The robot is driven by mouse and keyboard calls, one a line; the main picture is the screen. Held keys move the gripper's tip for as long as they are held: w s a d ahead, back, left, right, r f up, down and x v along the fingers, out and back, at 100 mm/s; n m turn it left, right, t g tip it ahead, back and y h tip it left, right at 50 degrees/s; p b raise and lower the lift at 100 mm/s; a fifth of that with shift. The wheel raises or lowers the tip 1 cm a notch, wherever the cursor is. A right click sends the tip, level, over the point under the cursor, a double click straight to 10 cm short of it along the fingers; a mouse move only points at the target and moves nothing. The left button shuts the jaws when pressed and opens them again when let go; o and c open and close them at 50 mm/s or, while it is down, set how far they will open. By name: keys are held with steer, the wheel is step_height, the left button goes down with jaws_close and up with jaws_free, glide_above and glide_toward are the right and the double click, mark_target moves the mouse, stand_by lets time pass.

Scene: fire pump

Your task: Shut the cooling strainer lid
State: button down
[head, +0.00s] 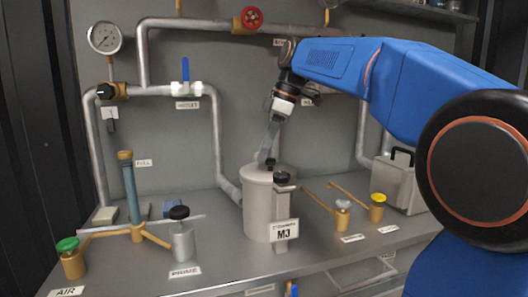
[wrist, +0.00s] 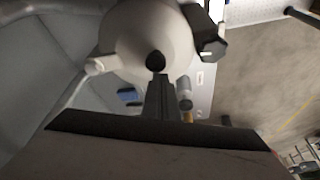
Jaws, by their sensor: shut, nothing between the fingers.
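The cooling strainer (head: 257,210) is a pale grey upright cylinder on the bench in the head view. Its round lid (head: 252,172) lies about level across the top, with a small black knob (head: 270,163). I cannot tell whether the lid is fully seated. In the wrist view the pale lid (wrist: 130,35) is seen from above, with the black knob (wrist: 155,62) near its edge. My gripper (head: 263,158) is shut and empty, pointing down just over the lid beside the knob. In the wrist view its fingertips (wrist: 157,78) reach the knob's edge; contact is unclear.
A post with a black clamp knob (head: 282,178) stands against the strainer's front right. The primer with a black cap (head: 181,238) and a green-capped valve (head: 70,258) stand left. Yellow-capped (head: 377,206) and grey-capped valves (head: 342,214) stand right. Pipes run behind.

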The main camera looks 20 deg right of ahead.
steer(key=shift+s+a+r, duration=0.1)
steer(key=shift+a, duration=0.4)
steer(key=a, duration=0.1)
steer(key=a+r, duration=0.1)
steer(key=shift+s+a, duration=0.1)
steer(key=shift+a, duration=0.25)
steer(key=w+v, duration=0.1)
steer(key=v, duration=0.8)
steer(key=shift+w+d+r, duration=0.15)
steer(key=shift+w+d, duration=0.05)
steer(key=shift+w, duration=0.05)
